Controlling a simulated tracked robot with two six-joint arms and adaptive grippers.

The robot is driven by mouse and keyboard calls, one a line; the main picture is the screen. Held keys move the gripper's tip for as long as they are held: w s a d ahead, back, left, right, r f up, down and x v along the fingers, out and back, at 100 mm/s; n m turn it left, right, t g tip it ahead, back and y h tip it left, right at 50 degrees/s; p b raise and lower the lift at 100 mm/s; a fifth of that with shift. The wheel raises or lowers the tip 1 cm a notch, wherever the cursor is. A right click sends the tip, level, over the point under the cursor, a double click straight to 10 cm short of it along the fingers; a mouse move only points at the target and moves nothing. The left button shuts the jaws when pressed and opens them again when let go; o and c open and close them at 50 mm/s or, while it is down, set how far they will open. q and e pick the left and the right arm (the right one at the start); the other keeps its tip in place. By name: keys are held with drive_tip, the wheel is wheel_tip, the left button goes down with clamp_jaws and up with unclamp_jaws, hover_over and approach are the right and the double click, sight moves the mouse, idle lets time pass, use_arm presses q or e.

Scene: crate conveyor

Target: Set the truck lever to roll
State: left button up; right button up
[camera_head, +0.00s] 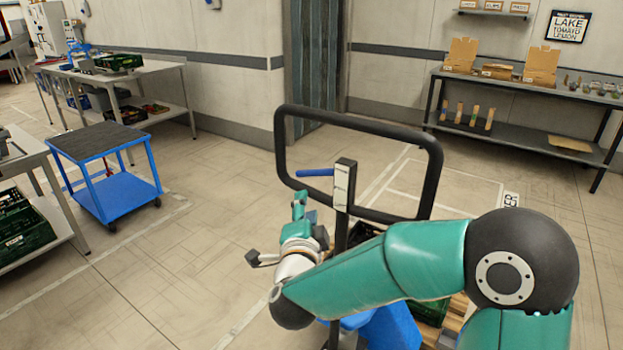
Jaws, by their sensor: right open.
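The truck shows in the head view with its black loop handle (432,165) upright at the middle. A dark post with a pale plate (342,186) stands inside the loop. The blue lever (314,172) sticks out to the left from the post's upper part, roughly level. My right gripper (274,230) is open and empty, below and left of the lever in the picture and apart from it. My right forearm hides much of the truck's lower part. My left gripper is not in view.
Blue truck parts (393,325) and a wooden pallet (432,308) show partly behind my arm. A blue cart (118,196) stands at the left, near a table (150,68). A dark shelf table (520,84) is at the back right. The floor left of the truck is clear.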

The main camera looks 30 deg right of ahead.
sight(310, 173)
drive_tip(key=p+x, duration=0.4)
drive_tip(key=x, duration=1.1)
drive_tip(key=shift+w+d+f, duration=0.1)
drive_tip(key=shift+w, duration=0.1)
clamp_jaws()
